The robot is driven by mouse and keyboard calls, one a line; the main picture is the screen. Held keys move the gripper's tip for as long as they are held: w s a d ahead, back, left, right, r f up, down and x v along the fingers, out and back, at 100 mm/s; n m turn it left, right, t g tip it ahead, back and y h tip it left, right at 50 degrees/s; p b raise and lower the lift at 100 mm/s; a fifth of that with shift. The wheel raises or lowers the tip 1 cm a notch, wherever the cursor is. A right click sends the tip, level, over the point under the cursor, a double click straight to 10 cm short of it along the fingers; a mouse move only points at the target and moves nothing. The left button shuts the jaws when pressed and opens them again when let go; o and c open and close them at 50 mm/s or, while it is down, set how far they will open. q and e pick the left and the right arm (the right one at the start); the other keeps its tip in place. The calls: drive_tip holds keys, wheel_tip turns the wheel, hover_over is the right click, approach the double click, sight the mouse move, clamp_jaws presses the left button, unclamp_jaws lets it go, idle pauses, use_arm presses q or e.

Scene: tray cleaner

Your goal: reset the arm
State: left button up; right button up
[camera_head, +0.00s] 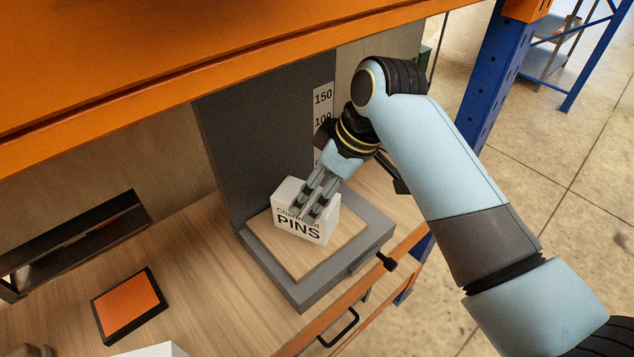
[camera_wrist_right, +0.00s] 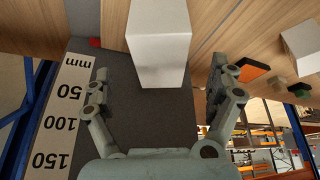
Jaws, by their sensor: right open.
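My right gripper (camera_head: 312,208) is in front of a white box labelled "PINS" (camera_head: 297,233) in the head view, its fingers over the upper part of the box's face. The wrist view shows the fingers (camera_wrist_right: 165,95) spread wide, with the white box (camera_wrist_right: 159,45) beyond and between them, and grey surface showing on both sides. The box sits on the wood-topped grey platform (camera_head: 377,240) of a stand with a tall grey back panel (camera_head: 245,140). Whether a finger touches the box cannot be told. My left gripper is not in view.
A white scale strip (camera_head: 323,97) runs up the back panel. An orange-topped dark tray (camera_head: 129,303) lies on the wooden bench (camera_head: 210,290). An orange shelf beam (camera_head: 200,65) crosses above, and a blue rack post (camera_head: 490,85) stands right of my arm.

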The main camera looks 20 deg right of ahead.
drive_tip(key=s+d+r+m+h, duration=0.2)
drive_tip(key=s+d+m, duration=0.3)
drive_tip(key=s, duration=0.6)
drive_tip(key=s+d+r+m+h, duration=0.25)
drive_tip(key=s+d, duration=0.45)
drive_tip(key=s, duration=0.5)
wheel_tip(320, 180, down, 36)
drive_tip(key=d+g+b, duration=0.1)
drive_tip(key=d+b, duration=0.1)
drive_tip(key=b, duration=1)
drive_tip(key=s+f+b, duration=0.3)
drive_tip(key=s+f, duration=0.3)
drive_tip(key=f, duration=0.3)
drive_tip(key=s+f+g+b, duration=0.1)
drive_tip(key=s+f+b, duration=0.3)
drive_tip(key=s+f, duration=0.3)
drive_tip(key=s+f+b, duration=0.4)
drive_tip(key=s+f, duration=0.3)
drive_tip(key=f, duration=0.6)
drive_tip(key=shift+d+y, duration=0.35)
drive_tip(key=shift+d, duration=0.1)
